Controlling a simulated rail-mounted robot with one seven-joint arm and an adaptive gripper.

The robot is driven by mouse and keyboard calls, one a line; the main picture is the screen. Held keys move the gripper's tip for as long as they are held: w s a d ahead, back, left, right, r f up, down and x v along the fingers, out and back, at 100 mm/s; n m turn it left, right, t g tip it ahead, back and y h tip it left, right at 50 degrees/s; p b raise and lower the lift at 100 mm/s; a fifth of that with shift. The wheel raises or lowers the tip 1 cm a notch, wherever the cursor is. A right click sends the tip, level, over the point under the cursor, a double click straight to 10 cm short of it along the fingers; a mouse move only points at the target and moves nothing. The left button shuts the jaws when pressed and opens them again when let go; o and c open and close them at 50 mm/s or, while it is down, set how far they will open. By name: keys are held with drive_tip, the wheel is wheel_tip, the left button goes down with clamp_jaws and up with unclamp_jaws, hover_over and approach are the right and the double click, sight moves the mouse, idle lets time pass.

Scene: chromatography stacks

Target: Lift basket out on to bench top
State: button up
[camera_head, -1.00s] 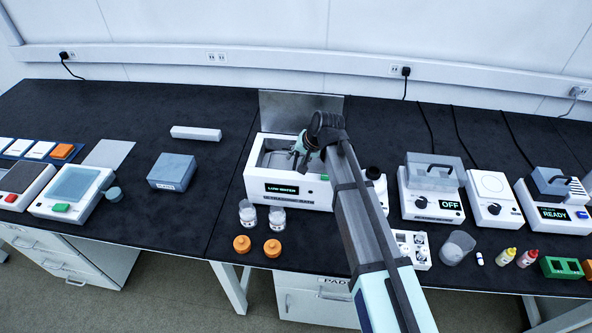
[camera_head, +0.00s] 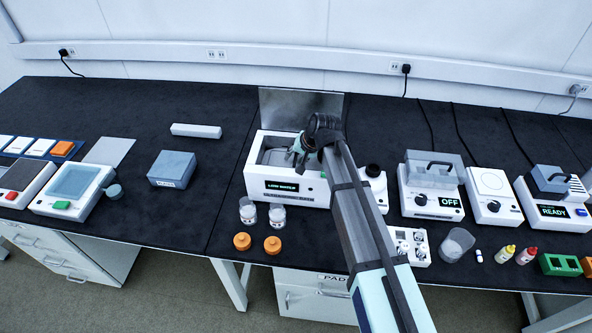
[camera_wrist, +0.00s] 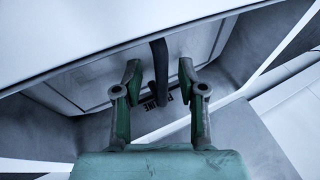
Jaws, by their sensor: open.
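The white water bath (camera_head: 259,190) stands at the middle of the bench with its lid up behind it; its display reads LOW WATER. The grey basket (camera_wrist: 205,40) sits inside the bath, and its inside is partly seen in the head view. A dark upright bar, which looks like the basket's handle (camera_wrist: 159,72), shows in the wrist view. My gripper (camera_wrist: 158,72) is open over the bath, with one finger on each side of this bar. Whether the fingers touch the bar I cannot tell.
Two clear jars (camera_head: 262,212) and two orange caps (camera_head: 257,243) stand in front of the bath. The bench left of the bath (camera_head: 205,215) is clear up to a blue-grey box (camera_head: 172,169).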

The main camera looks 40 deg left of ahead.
drive_tip(key=shift+c, duration=0.3)
clamp_jaws()
